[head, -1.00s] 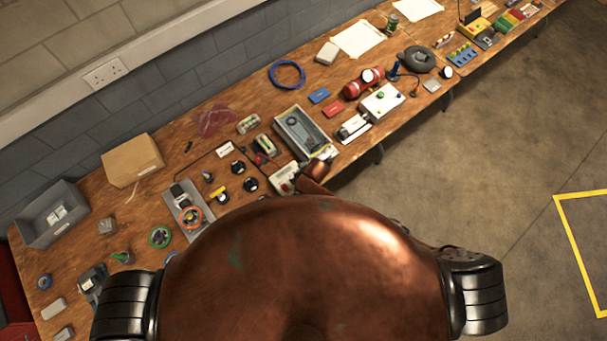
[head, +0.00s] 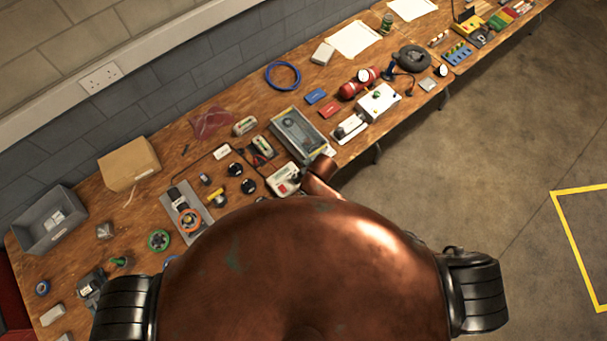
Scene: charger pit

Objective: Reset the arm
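Neither of my grippers shows in the head view. My rounded copper body (head: 310,270) fills the lower middle, with a black ribbed shoulder joint on each side. A short copper piece (head: 321,172), which looks like part of one of my arms, sticks out above my body at the bench's front edge. It lies close to a white-and-green device (head: 284,180) and the near end of a grey tray (head: 299,133). What lies below my body is hidden.
A long wooden bench (head: 170,150) runs along the wall, crowded with small parts. On it are a grey bin (head: 48,222), a cardboard box (head: 129,165), a blue cable coil (head: 283,76) and a red cylinder (head: 357,84). Open floor (head: 470,180) lies to the right.

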